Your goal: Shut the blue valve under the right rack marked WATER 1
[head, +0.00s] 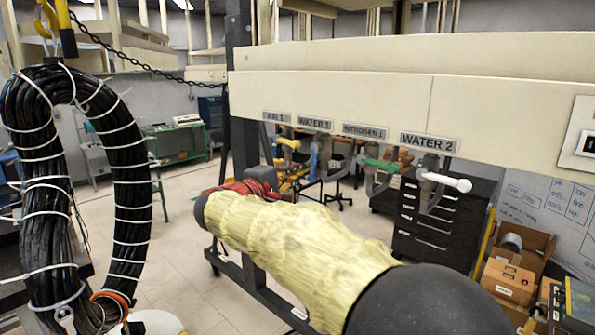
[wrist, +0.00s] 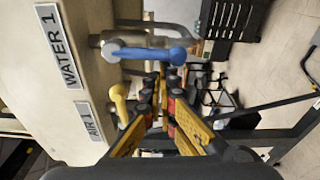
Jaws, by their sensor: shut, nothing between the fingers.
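The rack's WATER 1 label (head: 314,124) sits on its cream lower beam, and it shows sideways in the wrist view (wrist: 58,45). The blue valve handle (head: 313,160) hangs down beneath that label. In the wrist view the blue handle (wrist: 152,54) runs from a grey hub to a rounded end, alongside a grey pipe. My gripper (head: 300,182) is low beside the valves in the head view, partly hidden by my arm. In the wrist view its yellow-and-black fingers (wrist: 163,82) are shut and empty, tips close to the handle's free end; I cannot tell whether they touch.
The yellow AIR 1 valve (wrist: 118,101) is close beside the fingers. The green NITROGEN 1 valve (head: 380,164) and white WATER 2 valve (head: 446,180) are further right. A black cable coil (head: 130,170) hangs at left. A black drawer cabinet (head: 430,225) stands behind.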

